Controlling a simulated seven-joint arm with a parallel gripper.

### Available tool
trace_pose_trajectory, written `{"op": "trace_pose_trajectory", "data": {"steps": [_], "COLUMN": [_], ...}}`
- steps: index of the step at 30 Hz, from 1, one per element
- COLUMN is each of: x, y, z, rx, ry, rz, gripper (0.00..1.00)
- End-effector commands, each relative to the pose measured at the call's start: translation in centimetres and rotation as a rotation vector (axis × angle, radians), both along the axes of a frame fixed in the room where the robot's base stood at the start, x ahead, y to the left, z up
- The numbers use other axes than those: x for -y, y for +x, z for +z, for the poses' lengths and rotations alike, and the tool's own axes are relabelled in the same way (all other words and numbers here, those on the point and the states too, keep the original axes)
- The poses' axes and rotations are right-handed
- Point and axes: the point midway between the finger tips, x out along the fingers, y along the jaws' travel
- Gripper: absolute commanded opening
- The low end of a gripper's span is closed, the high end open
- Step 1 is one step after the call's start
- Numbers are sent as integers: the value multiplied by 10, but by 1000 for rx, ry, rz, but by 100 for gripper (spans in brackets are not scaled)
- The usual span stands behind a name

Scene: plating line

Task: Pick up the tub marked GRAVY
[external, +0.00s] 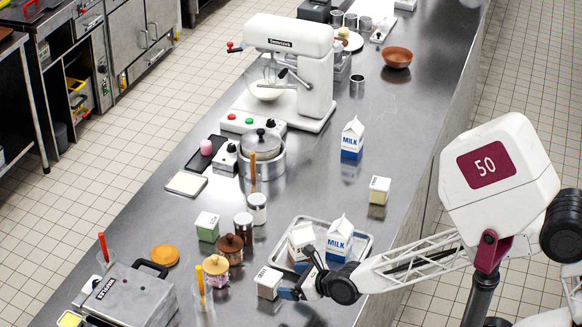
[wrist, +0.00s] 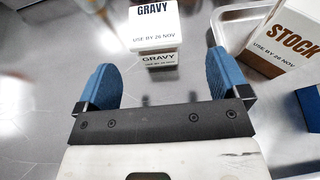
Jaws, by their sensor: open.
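The white GRAVY tub (external: 268,282) stands upright on the steel counter at the lower middle of the external view, left of my gripper (external: 294,283). The tub lies just beyond the pads, in line with the gap. Its far part is cut off by the frame edge.
A metal tray (external: 366,246) beside my gripper holds a STOCK carton (wrist: 285,40) and a MILK carton (external: 340,238). Jars, including a pink-based one (external: 216,272), and a glass with an orange-handled tool (external: 203,300) stand left of the tub. Bare counter lies around the tub.

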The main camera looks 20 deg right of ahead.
Motion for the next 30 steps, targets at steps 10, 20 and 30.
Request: {"op": "trace_pose_trajectory", "data": {"steps": [10, 20, 30], "x": [-7, -11, -22], "y": [-2, 3, 16], "z": [-4, -8, -15], "rx": [-19, -19, -19], "ry": [49, 46, 45], "rz": [-14, -13, -13], "gripper": [94, 94, 94]}}
